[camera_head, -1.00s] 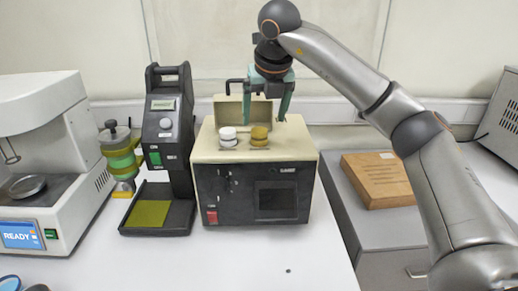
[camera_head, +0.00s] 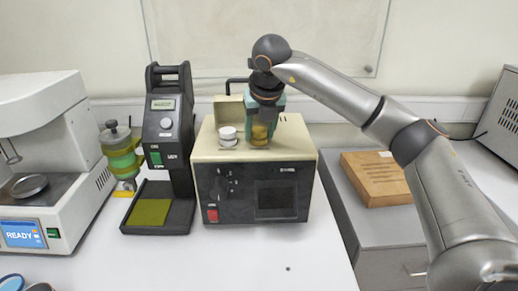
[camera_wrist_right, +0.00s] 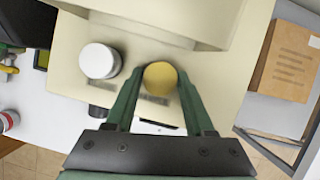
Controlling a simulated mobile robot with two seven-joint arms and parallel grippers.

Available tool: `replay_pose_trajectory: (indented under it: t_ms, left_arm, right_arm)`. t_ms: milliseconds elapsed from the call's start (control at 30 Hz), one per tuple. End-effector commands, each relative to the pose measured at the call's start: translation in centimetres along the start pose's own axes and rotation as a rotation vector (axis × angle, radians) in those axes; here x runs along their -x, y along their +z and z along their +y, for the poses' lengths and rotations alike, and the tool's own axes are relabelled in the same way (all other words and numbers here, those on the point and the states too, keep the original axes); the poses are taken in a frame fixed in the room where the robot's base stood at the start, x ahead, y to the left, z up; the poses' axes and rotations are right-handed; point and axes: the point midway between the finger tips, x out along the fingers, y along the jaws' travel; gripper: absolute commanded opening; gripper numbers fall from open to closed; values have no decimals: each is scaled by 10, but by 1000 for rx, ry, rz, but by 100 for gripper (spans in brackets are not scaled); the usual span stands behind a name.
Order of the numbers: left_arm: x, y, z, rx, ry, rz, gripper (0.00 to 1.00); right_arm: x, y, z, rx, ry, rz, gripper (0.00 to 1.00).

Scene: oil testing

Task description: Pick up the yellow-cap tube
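The yellow-cap tube (camera_head: 260,134) stands upright on top of the beige and black tester (camera_head: 298,152), right of the white-cap tube (camera_head: 228,136). My right gripper (camera_head: 262,128) points down over it, one finger on each side, close against the cap. In the right wrist view the round yellow cap (camera_wrist_right: 160,78) lies between the two green fingers (camera_wrist_right: 161,85), with little or no gap showing. The white cap (camera_wrist_right: 99,61) is just outside the left finger. The tube's lower part is hidden. My left gripper is not in view.
The tester's raised beige box (camera_head: 229,106) stands behind the tubes. A dark grey instrument (camera_head: 168,125) stands left of the tester. A cardboard box (camera_head: 378,178) lies on the grey cabinet at right. The white table in front (camera_head: 240,260) is mostly clear.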

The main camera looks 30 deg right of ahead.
Motion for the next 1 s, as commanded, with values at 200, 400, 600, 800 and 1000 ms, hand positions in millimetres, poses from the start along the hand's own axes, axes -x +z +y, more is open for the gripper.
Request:
replay_pose_trajectory:
  t_ms: [200, 400, 600, 800, 1000]
  left_arm:
    - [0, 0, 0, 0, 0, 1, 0]
    - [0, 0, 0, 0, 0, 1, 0]
    - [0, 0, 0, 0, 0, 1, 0]
    - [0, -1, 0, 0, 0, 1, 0]
    - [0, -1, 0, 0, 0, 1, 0]
  right_arm:
    - [0, 0, 0, 0, 0, 0, 28]
    - [0, 0, 0, 0, 0, 0, 5]
    - [0, 0, 0, 0, 1, -1, 0]
    - [1, 0, 0, 0, 1, -1, 0]
    - [1, 1, 0, 0, 1, -1, 0]
